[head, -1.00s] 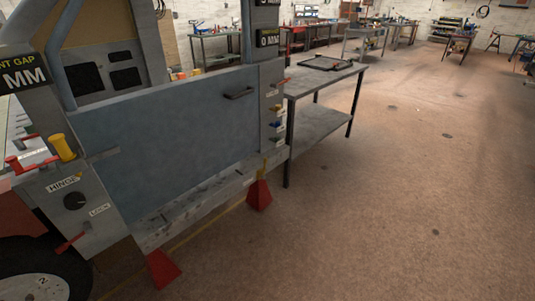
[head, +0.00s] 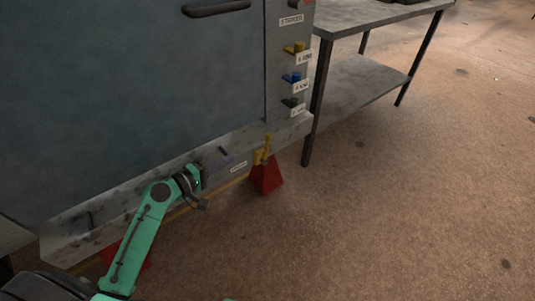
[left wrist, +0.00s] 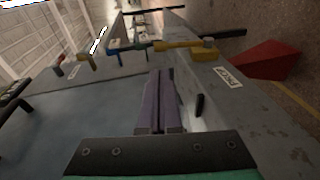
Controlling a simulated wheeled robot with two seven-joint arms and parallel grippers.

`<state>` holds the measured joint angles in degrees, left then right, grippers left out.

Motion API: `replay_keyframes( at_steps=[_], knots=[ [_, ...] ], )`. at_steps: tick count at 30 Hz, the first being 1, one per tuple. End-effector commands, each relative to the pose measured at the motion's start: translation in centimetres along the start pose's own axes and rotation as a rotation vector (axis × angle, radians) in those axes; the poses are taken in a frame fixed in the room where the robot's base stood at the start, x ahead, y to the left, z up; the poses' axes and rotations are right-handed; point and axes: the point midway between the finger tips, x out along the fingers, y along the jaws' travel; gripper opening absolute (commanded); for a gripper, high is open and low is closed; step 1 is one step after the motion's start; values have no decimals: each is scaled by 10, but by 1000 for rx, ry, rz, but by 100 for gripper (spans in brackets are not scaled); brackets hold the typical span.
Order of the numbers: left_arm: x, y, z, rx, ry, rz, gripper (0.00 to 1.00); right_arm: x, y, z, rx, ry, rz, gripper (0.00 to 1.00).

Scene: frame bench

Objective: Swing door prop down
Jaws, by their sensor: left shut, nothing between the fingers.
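The yellow prop (head: 263,150) stands roughly upright at the right end of the grey sill, below the blue-grey door (head: 130,90). In the left wrist view the yellow prop (left wrist: 185,48) lies across the top, with a round end at its right. My left gripper (head: 228,161) is shut and empty in front of the sill, left of the prop and apart from it. Its purple fingers (left wrist: 159,85) point toward the prop in the left wrist view. A white label (head: 238,167) sits on the sill between them; its text is too small to read. My right gripper is out of view.
A dark peg (head: 223,151) sticks out of the sill (head: 140,195) close to my left fingers. A red stand (head: 266,180) is below the prop. Yellow, blue and green striker levers (head: 291,77) are on the post above. A grey table (head: 365,30) stands right. The floor in front is clear.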

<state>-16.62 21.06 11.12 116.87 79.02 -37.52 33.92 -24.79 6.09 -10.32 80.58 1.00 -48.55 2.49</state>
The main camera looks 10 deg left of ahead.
Motion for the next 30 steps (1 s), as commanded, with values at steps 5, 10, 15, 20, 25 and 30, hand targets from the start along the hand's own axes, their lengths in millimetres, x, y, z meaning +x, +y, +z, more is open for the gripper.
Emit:
replay_keyframes(
  at_steps=[5, 10, 15, 20, 25, 30],
  knots=[
    [27, 4, 0, 0, 0, 3, 0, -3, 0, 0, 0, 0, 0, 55],
    [65, 3, -1, -2, 1, 3, 0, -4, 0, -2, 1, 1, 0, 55],
    [102, 2, 0, 0, 1, 1, 0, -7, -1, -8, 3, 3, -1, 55],
    [128, 1, 0, 0, 2, -1, 0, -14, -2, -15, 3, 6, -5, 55],
    [137, 1, -1, 2, 4, -2, 0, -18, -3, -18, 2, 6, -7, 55],
    [137, 1, -1, 2, 3, -2, 0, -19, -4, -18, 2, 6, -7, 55]
  ],
)
